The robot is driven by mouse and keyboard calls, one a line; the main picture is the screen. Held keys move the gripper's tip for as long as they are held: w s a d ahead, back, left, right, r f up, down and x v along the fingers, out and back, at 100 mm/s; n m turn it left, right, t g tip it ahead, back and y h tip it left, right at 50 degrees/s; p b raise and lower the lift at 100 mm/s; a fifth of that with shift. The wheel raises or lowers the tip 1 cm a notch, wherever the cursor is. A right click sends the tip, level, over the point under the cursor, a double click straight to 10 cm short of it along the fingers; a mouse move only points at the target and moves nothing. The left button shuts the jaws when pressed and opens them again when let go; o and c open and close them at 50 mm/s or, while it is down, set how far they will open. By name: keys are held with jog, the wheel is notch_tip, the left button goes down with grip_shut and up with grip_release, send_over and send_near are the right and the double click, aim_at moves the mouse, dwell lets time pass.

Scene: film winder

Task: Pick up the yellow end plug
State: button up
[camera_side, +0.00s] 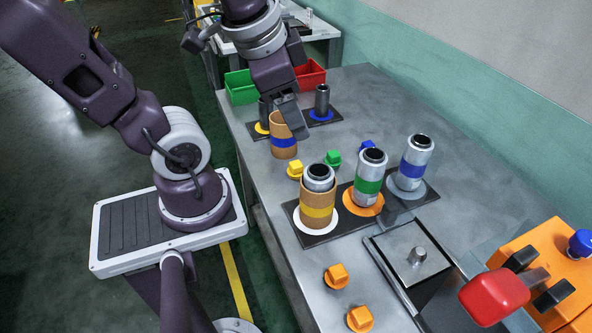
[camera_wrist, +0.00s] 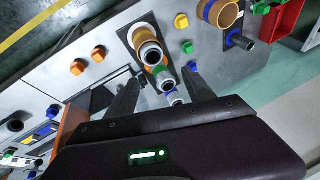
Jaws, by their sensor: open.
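The yellow end plug (camera_side: 295,170) sits on the metal bench in front of the cardboard tube with a blue band (camera_side: 284,150). In the wrist view the yellow plug (camera_wrist: 181,21) is near the top, beyond and right of my fingertips. My gripper (camera_side: 292,115) is over the far part of the bench, close to that tube in the side view, where a finger partly overlaps it; I cannot tell if they touch. The gripper also shows in the wrist view (camera_wrist: 162,78), with its fingers apart and nothing held between them.
Green (camera_side: 333,158) and blue (camera_side: 368,147) plugs stand beyond the yellow one. Three tall cylinders, including a yellow-banded one (camera_side: 317,211), stand on a dark plate close by. Orange plugs (camera_side: 336,277) lie nearer. Green (camera_side: 240,87) and red (camera_side: 309,73) bins stand at the far end.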

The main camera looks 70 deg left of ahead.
jog(key=w+a+f+m+g+y, duration=0.1)
jog(key=w+a+f+m+g, duration=0.2)
jog(key=w+a+f+m, duration=0.4)
jog(key=m+g, duration=0.1)
jog(key=m, duration=0.1)
send_near(295, 162)
jog(key=a+f+m+h, duration=0.1)
jog(key=m, duration=0.1)
jog(key=a+f+m+h, duration=0.1)
jog(key=m, duration=0.1)
jog(key=a+f+m+h, duration=0.1)
jog(key=m, duration=0.1)
jog(key=shift+w+a+f, duration=0.15)
jog(key=shift+w+f, duration=0.1)
jog(key=shift+f, duration=0.1)
jog(key=shift+m, duration=0.3)
jog(key=f, duration=0.7)
jog(key=shift+d+f, duration=0.1)
jog(key=shift+d, duration=0.3)
jog(key=c, duration=1.2)
notch_tip(295, 162, up, 9)
jog(key=shift+r, duration=0.1)
jog(key=shift+c, duration=0.2)
jog(key=s+d+r, duration=0.1)
jog(key=d+r, duration=1.2)
jog(key=d, duration=0.1)
jog(key=shift+d+r, duration=0.3)
jog(key=shift+r, duration=0.1)
jog(key=shift+s, duration=0.1)
